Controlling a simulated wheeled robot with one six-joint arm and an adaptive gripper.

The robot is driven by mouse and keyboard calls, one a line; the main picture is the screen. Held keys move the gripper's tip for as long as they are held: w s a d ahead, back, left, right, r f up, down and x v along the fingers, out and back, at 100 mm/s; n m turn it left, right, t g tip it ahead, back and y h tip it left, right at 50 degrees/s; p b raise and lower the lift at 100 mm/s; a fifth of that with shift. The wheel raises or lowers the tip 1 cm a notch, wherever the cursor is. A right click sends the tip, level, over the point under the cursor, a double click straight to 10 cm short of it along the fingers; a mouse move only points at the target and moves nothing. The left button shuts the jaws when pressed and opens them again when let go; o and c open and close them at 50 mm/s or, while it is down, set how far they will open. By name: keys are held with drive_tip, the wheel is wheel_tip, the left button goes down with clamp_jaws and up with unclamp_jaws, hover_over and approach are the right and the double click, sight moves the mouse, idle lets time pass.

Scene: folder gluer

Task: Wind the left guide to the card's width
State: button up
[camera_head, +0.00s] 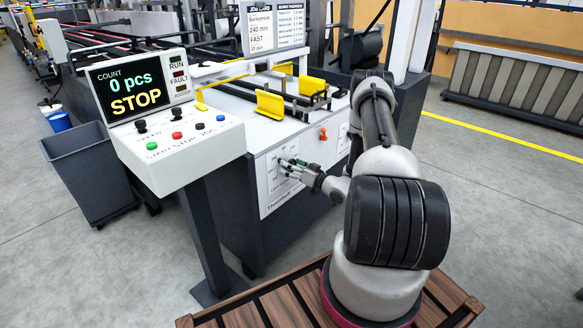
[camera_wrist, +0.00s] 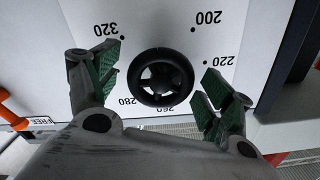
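A black spoked handwheel (camera_wrist: 160,77) sits on a white dial panel (camera_wrist: 160,20) with the numbers 320, 200, 220, 260 and 280 showing around it. My gripper (camera_wrist: 158,68) has its green-padded fingers apart, one on each side of the wheel, with visible gaps to the rim. The dial between 220 and 260 is hidden by the right finger. No pointer on the wheel can be made out. In the head view my gripper (camera_head: 288,168) is at the machine's front panel and hides the wheel. Yellow guides (camera_head: 270,104) stand on the machine top. The job card (camera_head: 273,25) reads 240 mm.
An orange lever (camera_wrist: 12,116) by a FREE label is left of the wheel in the wrist view. A control box (camera_head: 180,148) whose screen reads 0 pcs, STOP stands left of my arm, with a grey bin (camera_head: 90,175) beyond.

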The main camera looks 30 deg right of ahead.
drive_tip(key=v, duration=1.2)
drive_tip(key=shift+r, duration=0.1)
